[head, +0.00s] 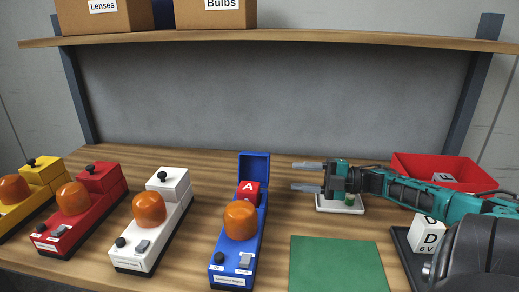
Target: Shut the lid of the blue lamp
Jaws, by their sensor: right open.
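A red block (248,190) marked "A" sits in the lamp's open compartment. My right gripper (293,176) is open and empty. It is to the right of the lid and apart from it, with its fingers pointing left. My left gripper is out of view.
White (128,258), red (62,236) and yellow (10,214) lamps stand to the left with closed lids. A green mat (337,266) lies front right. Under my right gripper is a white tray (338,208). A red bin (410,166) and white block (427,234) are at right.

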